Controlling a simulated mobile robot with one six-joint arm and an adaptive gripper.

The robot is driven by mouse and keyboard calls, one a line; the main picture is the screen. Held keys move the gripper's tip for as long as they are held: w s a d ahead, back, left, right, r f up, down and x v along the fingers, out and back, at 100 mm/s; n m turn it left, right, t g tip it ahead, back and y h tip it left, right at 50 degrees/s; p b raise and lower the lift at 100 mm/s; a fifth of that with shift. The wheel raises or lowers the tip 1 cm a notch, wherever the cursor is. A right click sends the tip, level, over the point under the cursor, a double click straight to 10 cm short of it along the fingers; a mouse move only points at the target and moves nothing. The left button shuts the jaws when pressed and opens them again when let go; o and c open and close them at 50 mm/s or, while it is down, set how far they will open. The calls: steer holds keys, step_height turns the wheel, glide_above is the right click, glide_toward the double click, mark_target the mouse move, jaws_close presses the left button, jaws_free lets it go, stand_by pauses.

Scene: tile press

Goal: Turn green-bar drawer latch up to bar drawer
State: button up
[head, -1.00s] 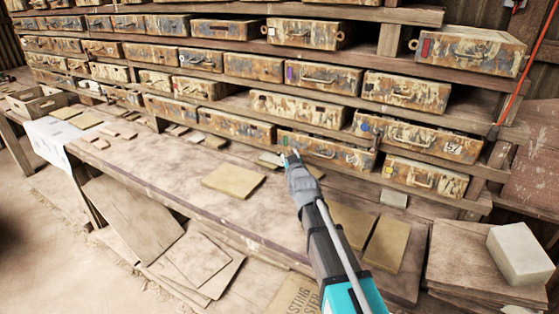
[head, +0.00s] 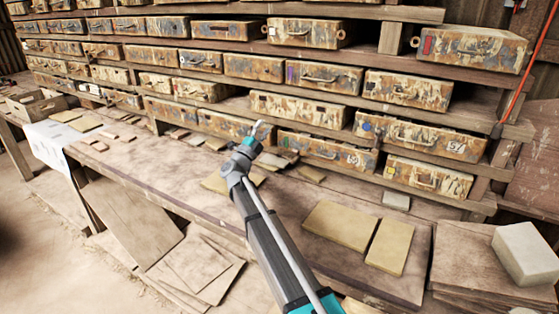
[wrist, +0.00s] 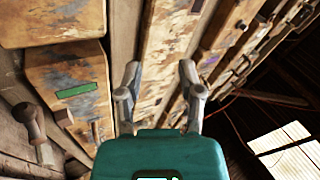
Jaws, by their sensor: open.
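The green-bar drawer (wrist: 75,72) is at the left of the wrist view, a worn, paint-flaked box front with a green bar (wrist: 76,90). A small brown peg (wrist: 65,117) sits at its edge near the bar; I cannot tell for sure whether it is the latch or which way it is turned. In the head view the drawer (head: 318,148) is in the lowest row, right of my gripper (head: 262,130). My gripper is open and empty in the wrist view (wrist: 160,67), with the green bar left of its fingers. No contact with the drawer is visible.
Rows of similar worn drawers fill the wooden rack, and shelf boards run between them. Yellowish tiles (head: 341,223) lie on the bench (head: 290,200) below. A pale block (head: 524,253) stands at the right. A dark, rounded-end object (wrist: 32,122) is at the left of the wrist view.

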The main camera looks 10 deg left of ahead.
mark_target(286, 158)
steer(key=s+a+f+m+g+h, duration=0.1)
steer(key=a+f+m+g+h, duration=0.1)
steer(key=f+m+g, duration=0.1)
steer(key=s+a+f+m+g+h+b, duration=0.1)
steer(key=s+a+f+m+g+h, duration=0.1)
steer(key=f+m+g, duration=0.2)
steer(key=s+a+f+m+g+h, duration=0.1)
steer(key=a+f+m+g+h, duration=0.1)
steer(key=m+g, duration=0.4)
steer(key=shift+s+a+f+m, duration=0.1)
steer(key=shift+s+f+m, duration=0.1)
steer(key=shift+f, duration=0.25)
steer(key=shift+s+a+f+m, duration=0.1)
steer(key=shift+s+f, duration=0.1)
steer(key=shift+f, duration=0.25)
steer(key=shift+s+a+f+g, duration=0.15)
steer(key=shift+s+f+g, duration=0.2)
steer(key=shift+g, duration=0.05)
steer(key=shift+w, duration=0.1)
steer(key=x, duration=1.4)
steer(key=shift+r, duration=0.3)
jaws_close()
